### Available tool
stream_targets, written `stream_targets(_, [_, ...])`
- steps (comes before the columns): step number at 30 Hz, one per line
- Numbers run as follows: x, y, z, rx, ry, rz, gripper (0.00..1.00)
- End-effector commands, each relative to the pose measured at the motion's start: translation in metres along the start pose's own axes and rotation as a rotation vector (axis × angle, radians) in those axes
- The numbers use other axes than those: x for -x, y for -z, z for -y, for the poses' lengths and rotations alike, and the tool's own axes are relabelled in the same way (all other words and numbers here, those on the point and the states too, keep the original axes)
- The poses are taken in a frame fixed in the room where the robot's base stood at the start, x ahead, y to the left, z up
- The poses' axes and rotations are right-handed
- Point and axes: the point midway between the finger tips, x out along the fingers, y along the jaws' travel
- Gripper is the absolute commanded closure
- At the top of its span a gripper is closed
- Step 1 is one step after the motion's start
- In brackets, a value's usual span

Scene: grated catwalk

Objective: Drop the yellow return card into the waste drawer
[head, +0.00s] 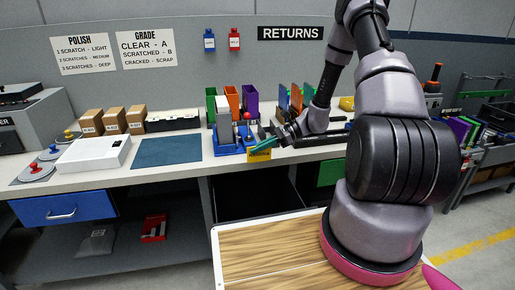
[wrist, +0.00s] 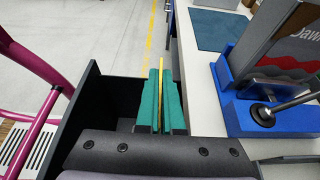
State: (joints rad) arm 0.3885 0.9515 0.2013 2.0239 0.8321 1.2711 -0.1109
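My gripper (head: 263,147) is at the bench's front edge, left of my arm. Its teal fingers (wrist: 160,100) are shut on the yellow return card (head: 259,155). The card shows edge-on as a thin yellow strip in the wrist view (wrist: 161,65) and hangs below the fingers in the head view. A dark open-topped drawer (wrist: 88,100) juts from under the bench, and the card appears to be over it. In the head view the dark drawer (head: 250,203) is below the card. Its inside is mostly hidden, and no label on it is readable.
A blue-based lever device (head: 228,150) stands on the bench beside my gripper. A blue mat (head: 168,152) and a white box (head: 94,153) lie further left. A blue drawer (head: 62,208) is below on the left. A wooden-topped surface (head: 270,255) is in front.

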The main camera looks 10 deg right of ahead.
Motion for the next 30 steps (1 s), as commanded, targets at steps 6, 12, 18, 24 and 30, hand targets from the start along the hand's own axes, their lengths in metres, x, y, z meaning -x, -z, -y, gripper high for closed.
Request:
stream_targets(6, [-0.008,0.020,-0.001,0.000,-0.005,0.001,1.00])
stream_targets(12, [-0.017,0.041,0.000,0.000,-0.005,0.000,1.00])
stream_targets(18, [-0.022,0.052,-0.001,0.002,-0.004,0.000,1.00])
stream_targets(24, [-0.022,0.054,0.000,0.003,-0.003,0.000,1.00])
stream_targets(30, [-0.022,0.053,0.000,0.002,-0.003,0.000,0.62])
